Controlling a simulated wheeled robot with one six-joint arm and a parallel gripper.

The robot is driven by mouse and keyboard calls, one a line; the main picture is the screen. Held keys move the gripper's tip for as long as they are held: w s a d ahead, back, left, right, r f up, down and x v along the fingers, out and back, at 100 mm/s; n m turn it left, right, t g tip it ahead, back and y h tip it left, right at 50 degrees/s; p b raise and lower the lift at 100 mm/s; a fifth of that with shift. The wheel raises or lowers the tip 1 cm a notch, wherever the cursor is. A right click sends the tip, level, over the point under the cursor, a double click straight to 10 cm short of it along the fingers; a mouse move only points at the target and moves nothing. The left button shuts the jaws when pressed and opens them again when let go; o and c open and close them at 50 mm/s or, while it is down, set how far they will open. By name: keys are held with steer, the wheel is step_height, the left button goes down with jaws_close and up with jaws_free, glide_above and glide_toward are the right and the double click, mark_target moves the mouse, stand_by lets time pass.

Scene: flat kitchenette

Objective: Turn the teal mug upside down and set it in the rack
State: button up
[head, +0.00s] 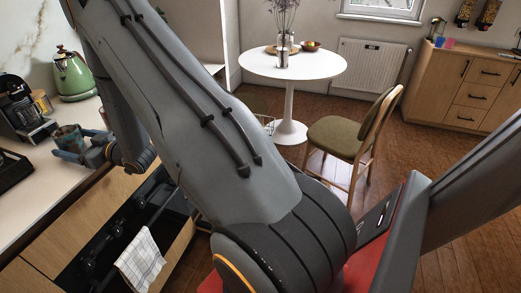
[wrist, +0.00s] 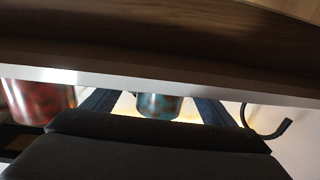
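The teal mug (head: 68,138) with brownish patches stands on the counter at the left in the head view. My gripper (head: 70,155) is low at the counter, right by the mug. In the wrist view the mug (wrist: 160,106) shows between my two dark blue fingers, with a gap on each side; a pale edge hides its upper part and the fingertips. The gripper looks open, and I see no contact with the mug. I cannot make out the rack for certain.
A red patterned mug (wrist: 38,98) is at the left in the wrist view; a dark hook (wrist: 272,131) is at the right. On the counter are a green kettle (head: 73,75), a coffee machine (head: 20,105) and a dark object (head: 10,172). A towel (head: 140,260) hangs below.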

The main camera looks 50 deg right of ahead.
mark_target(75, 136)
steer(key=c, duration=1)
steer(key=shift+r+p, duration=0.75)
steer(key=shift+r, duration=0.8)
